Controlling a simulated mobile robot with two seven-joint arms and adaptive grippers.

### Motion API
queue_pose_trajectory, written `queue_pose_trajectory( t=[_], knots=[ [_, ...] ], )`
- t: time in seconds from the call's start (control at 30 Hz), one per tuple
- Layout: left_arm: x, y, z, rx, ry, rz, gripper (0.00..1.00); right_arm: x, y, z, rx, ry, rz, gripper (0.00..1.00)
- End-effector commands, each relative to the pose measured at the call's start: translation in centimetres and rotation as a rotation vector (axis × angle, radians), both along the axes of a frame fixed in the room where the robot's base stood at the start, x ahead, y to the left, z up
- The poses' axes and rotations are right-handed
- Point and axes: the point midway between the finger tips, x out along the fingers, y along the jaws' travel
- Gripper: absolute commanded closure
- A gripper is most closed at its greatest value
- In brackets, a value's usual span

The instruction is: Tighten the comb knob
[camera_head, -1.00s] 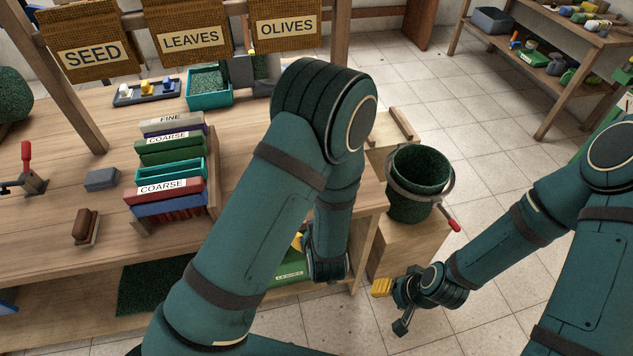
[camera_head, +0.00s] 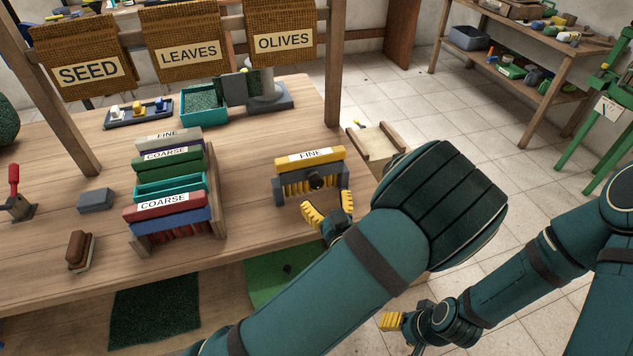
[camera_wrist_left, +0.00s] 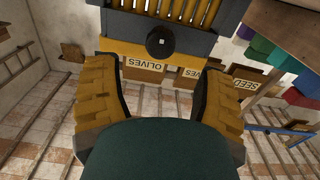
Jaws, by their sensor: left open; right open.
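A yellow comb (camera_head: 310,160) labelled FINE sits upright in a dark grey holder (camera_head: 281,196) at the table's right end. Its round black knob (camera_head: 316,181) faces the front, and the knob also shows in the left wrist view (camera_wrist_left: 160,41). My left gripper (camera_head: 329,206) is open just in front of and below the knob. In the left wrist view, the yellow fingers of my left gripper (camera_wrist_left: 158,78) are spread wide, with the knob beyond and between them, apart from both. My right gripper (camera_head: 401,334) is open and low at the right, away from the comb.
A rack of labelled combs (camera_head: 217,222) stands left of the holder. A brush (camera_head: 80,250), a grey block (camera_head: 96,200) and a teal tray (camera_head: 203,106) are also on the table. Sacks hang from a beam above. Bare tabletop lies between the rack and the holder.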

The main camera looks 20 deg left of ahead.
Motion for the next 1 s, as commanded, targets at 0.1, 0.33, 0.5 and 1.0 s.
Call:
queue_pose_trajectory(
  t=[0.1, 0.33, 0.5, 1.0],
  knots=[
    [2.0, 1.5, -0.1, 0.0, -0.001, 0.003, 0.3, 0.1, 0.0, -0.3, 0.0, -0.001, 0.0, 0.47],
    [4.9, 3.3, -0.1, -0.001, 0.001, 0.001, 0.3, 0.1, 0.0, -0.7, 0.0, -0.003, -0.001, 0.47],
    [5.9, 4.0, 0.0, 0.0, 0.001, 0.0, 0.3, 0.2, 0.0, -0.7, 0.0, -0.004, -0.001, 0.47],
    [6.0, 4.1, 0.0, 0.0, 0.001, -0.001, 0.88, 0.2, 0.0, -0.7, 0.0, -0.004, -0.001, 0.47]
  ],
)
